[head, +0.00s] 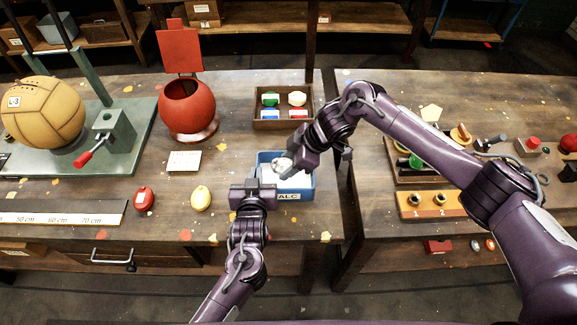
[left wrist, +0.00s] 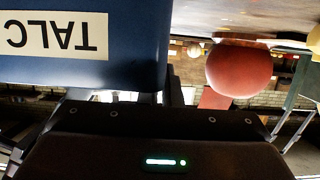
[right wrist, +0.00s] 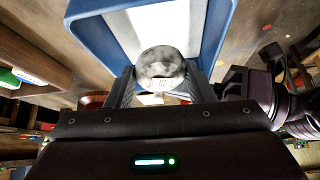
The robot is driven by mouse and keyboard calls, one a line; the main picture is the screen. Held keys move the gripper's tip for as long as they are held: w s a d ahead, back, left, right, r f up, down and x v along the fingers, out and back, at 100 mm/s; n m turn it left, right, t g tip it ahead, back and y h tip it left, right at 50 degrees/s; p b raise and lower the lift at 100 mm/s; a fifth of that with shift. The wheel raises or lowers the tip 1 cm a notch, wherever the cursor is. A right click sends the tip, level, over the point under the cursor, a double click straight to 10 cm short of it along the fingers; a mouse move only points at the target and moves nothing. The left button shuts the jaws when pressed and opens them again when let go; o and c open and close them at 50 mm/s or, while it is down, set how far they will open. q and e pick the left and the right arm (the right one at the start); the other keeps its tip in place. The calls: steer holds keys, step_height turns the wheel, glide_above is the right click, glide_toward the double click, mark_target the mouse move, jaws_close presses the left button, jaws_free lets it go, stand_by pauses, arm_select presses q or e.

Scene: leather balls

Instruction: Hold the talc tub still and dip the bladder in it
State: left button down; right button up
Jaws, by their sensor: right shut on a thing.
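The blue talc tub (head: 302,193) stands near the front right of the left bench, with white talc inside. Its TALC label (left wrist: 52,35) shows upside down in the left wrist view. My right gripper (head: 290,168) is shut on the bladder (right wrist: 160,68), a small round grey ball with white patches and a small tag. The bladder (head: 282,163) is at the tub's opening, over or in the talc; I cannot tell how deep. My left gripper (head: 254,183) is at the tub's front left corner with its fingers apart. The tub hides part of one finger in the left wrist view.
A red ball-shaped pot (head: 187,108) stands behind left. A tray of coloured tins (head: 283,106) lies behind the tub. A red item (head: 144,198) and a yellow item (head: 201,198) lie to the left. A gap separates the benches on the right.

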mark_target(289, 163)
steer(key=shift+r, duration=2.45)
arm_select(q)
steer(key=c, duration=1.5)
jaws_free()
steer(key=shift+c, duration=0.2)
steer(key=shift+s, duration=0.15)
steer(key=v, duration=1.1)
steer(key=shift+s+r, duration=0.2)
steer(key=shift+s, duration=0.15)
